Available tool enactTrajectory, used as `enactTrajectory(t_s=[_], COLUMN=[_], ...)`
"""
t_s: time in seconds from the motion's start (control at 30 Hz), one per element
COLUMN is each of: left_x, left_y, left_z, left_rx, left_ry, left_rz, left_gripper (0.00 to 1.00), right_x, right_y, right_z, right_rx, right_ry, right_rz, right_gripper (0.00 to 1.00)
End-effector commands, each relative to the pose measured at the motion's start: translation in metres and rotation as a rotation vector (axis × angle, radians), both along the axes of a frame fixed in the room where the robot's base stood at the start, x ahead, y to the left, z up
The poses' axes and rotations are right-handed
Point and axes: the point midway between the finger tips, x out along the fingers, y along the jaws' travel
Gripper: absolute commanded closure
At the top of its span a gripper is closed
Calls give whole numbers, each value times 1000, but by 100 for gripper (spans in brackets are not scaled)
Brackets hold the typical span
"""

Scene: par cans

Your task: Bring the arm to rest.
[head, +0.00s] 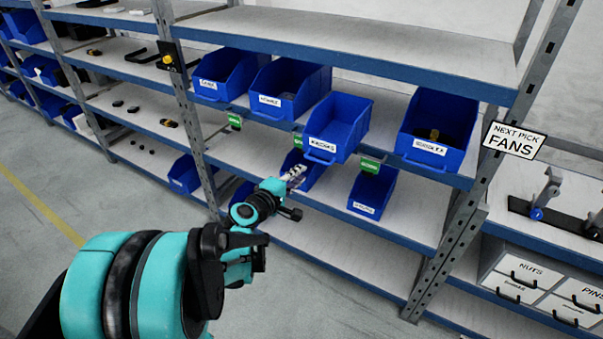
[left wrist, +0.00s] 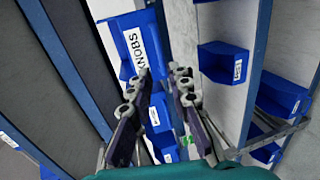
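My left arm comes in from the lower left in the head view, reaching out toward the shelf rack. My left gripper (head: 293,176) is in front of the rack, just below the upper bin row and near a lower blue bin (head: 313,177). In the left wrist view the two fingers of my left gripper (left wrist: 158,84) stand apart with nothing between them. A blue bin labelled KNOBS (left wrist: 151,36) shows beyond the fingertips there. Whether the fingers touch any bin cannot be told. My right gripper is in neither view.
A blue bin (head: 345,138) juts out over the shelf edge above my gripper. Another bin (head: 440,118) holds something dark. A rack post (head: 447,262) and a NEXT PICK FANS sign (head: 515,141) stand at right. Open floor (head: 50,165) lies at left.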

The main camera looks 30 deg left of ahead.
Motion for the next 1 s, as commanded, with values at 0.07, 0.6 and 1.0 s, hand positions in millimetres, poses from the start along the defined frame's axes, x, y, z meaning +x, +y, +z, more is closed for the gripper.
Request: enactTrajectory(t_s=[0.07,0.6,1.0], left_x=[0,-10,-145], left_y=[0,-48,-183], left_z=[0,-1,-43], left_rx=[0,146,987], left_ry=[0,82,447], left_rz=[0,-118,-700], left_gripper=[81,81,81], right_x=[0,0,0], right_y=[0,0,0], right_z=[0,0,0], right_rx=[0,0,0], right_ry=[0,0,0], right_rz=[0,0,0], right_gripper=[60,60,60])
